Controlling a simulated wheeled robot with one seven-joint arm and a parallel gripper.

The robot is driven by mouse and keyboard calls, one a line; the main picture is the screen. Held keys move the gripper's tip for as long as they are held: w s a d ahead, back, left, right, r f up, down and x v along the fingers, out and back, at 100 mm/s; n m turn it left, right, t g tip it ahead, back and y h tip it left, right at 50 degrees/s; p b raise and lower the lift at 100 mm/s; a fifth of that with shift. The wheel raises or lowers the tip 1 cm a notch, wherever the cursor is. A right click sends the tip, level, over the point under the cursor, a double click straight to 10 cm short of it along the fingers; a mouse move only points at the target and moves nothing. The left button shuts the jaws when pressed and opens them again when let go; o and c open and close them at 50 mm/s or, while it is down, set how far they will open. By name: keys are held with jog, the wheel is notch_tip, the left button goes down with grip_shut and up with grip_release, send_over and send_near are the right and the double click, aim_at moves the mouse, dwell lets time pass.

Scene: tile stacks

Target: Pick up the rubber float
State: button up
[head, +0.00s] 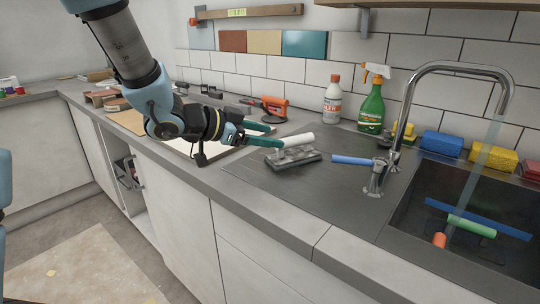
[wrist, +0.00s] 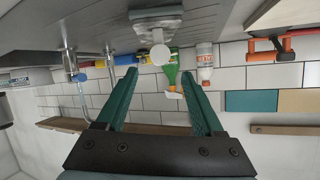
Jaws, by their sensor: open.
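The rubber float (head: 292,158) lies on the dark worktop left of the tap, a grey block with a white round handle (head: 298,140) on its upper side. In the wrist view, its grey body (wrist: 156,22) is at the top centre and the round white handle end (wrist: 160,54) faces the camera. My gripper (head: 278,135) is open, its green fingers pointing at the near left end of the handle. In the wrist view, the handle end appears between the two fingertips (wrist: 159,73). I cannot tell whether the tips reach past it.
Behind the float stand a white bottle (head: 332,100) and a green spray bottle (head: 372,108). A tap (head: 410,100) and a blue-handled tool (head: 352,160) are to its right, then the sink (head: 400,215). An orange tool (head: 272,108) lies behind my gripper. The front worktop is clear.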

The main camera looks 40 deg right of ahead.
aim_at(298, 140)
jog(key=x, duration=0.4)
jog(key=shift+d+f, duration=0.1)
jog(key=shift+d, duration=0.2)
jog(key=shift+p+x, duration=0.7)
jog(key=shift+x, duration=2.05)
jog(key=shift+s, duration=0.1)
grip_shut()
